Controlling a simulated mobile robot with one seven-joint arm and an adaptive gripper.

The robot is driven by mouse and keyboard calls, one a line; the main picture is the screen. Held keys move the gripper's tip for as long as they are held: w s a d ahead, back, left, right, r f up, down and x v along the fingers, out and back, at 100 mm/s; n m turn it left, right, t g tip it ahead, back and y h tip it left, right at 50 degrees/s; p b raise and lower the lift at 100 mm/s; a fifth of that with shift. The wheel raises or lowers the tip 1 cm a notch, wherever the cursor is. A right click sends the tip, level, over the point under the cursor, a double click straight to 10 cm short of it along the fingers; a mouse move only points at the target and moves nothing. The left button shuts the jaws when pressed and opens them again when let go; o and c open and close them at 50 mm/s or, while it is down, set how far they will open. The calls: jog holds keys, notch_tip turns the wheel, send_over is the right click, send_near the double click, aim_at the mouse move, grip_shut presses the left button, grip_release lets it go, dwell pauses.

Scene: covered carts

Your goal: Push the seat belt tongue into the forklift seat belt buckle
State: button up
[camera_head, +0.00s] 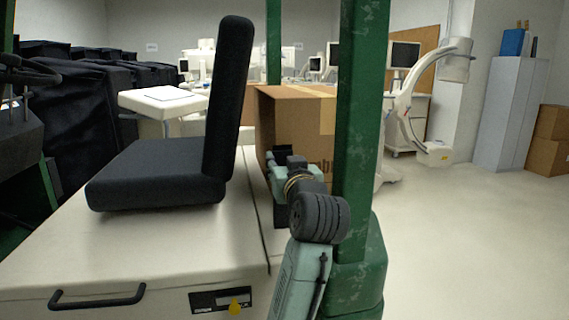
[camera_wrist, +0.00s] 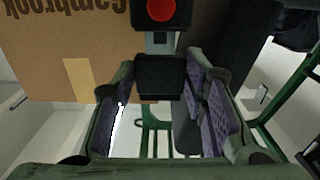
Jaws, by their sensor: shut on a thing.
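In the wrist view the seat belt tongue has a black grip block (camera_wrist: 160,76) and a silver metal plate (camera_wrist: 160,43). My gripper (camera_wrist: 160,72) is shut on the black block, one finger on each side. The dark buckle with a round red button (camera_wrist: 160,10) is at the top middle, in line with the plate. Part of the plate shows between block and buckle; I cannot tell whether its tip is inside. In the head view my gripper (camera_head: 285,166) is beside the black forklift seat (camera_head: 165,172); tongue and buckle cannot be made out there.
A cardboard box (camera_head: 300,120) stands just behind my gripper and also fills the upper left of the wrist view (camera_wrist: 50,50). A green post (camera_head: 360,130) rises close to the right of my arm. The pale forklift cover (camera_head: 140,245) lies under the seat. Open floor is at the right.

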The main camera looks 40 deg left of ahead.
jog(key=shift+f+b, duration=0.7)
jog(key=shift+f, duration=0.4)
jog(key=shift+r, duration=0.15)
jog(key=shift+r+p, duration=0.55)
jog(key=shift+p, duration=0.05)
jog(key=shift+r+p, duration=0.3)
jog(key=shift+r, duration=0.15)
grip_shut()
jog(key=shift+s+r+p, duration=0.1)
jog(key=shift+r+p, duration=0.35)
jog(key=shift+r, duration=0.2)
jog(key=shift+p, duration=0.4)
jog(key=shift+f+b, duration=1)
jog(key=shift+f, duration=0.65)
